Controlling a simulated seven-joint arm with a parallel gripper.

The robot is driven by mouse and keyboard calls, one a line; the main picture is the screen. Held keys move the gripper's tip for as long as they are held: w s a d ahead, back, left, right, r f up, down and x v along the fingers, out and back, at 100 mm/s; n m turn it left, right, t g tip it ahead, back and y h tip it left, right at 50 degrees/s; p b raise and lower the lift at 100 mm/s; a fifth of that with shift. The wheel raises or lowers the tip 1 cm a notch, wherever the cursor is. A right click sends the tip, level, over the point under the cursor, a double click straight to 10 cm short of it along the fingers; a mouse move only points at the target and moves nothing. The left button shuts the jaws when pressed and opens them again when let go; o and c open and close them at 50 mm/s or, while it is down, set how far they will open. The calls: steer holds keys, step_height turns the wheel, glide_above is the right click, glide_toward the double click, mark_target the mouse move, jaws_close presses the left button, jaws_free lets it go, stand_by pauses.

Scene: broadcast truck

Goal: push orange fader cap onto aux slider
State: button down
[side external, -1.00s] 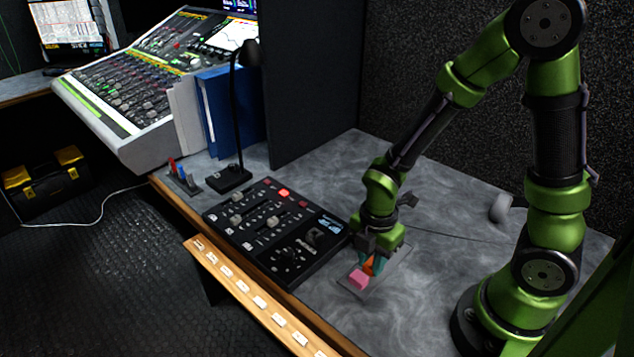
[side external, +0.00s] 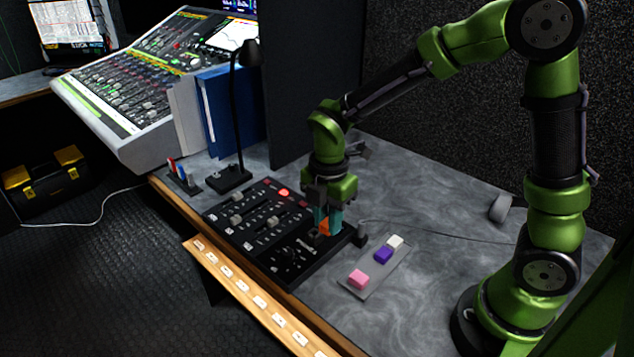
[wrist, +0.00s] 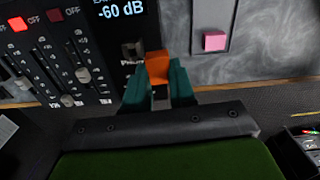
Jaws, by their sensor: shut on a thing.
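My gripper (side external: 325,224) is shut on the orange fader cap (side external: 324,228) and holds it over the right part of the black fader panel (side external: 252,208). In the wrist view the orange cap (wrist: 157,66) sits between the teal fingertips (wrist: 158,84), its top sticking out beyond them. A small dark control with a light top (wrist: 132,48) stands on the panel just left of the cap, below the "-60 dB" display (wrist: 122,9). I cannot tell which control is the aux slider; its label is not readable and the gripper may hide it.
A grey tray (side external: 354,289) right of the panel holds a pink cap (side external: 358,279), a purple cap (side external: 383,254) and a white cap (side external: 395,242). A dark upright knob (side external: 360,236) stands near the panel's right corner. A black lamp (side external: 236,120) stands behind the panel.

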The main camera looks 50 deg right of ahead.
glide_toward(234, 218)
steer(key=s+f, duration=0.1)
steer(key=s+d+f, duration=0.1)
steer(key=s, duration=0.1)
steer(key=s+d+f, duration=0.1)
steer(key=shift+s+f, duration=0.15)
steer(key=shift+f, duration=0.05)
steer(key=w, duration=0.1)
steer(key=w+a, duration=0.1)
steer(key=shift+w+a+r, duration=0.2)
steer(key=shift+w+r, duration=0.15)
steer(key=shift+w, duration=0.05)
steer(key=r, duration=0.1)
steer(key=w, duration=0.1)
steer(key=w+r, duration=0.1)
steer(key=shift+a+r+m, duration=0.25)
steer(key=shift+r+m, duration=0.05)
steer(key=shift+s+r, duration=0.2)
steer(key=shift+r, duration=0.1)
steer(key=shift+f, duration=2.95)
steer(key=shift+f, duration=1.35)
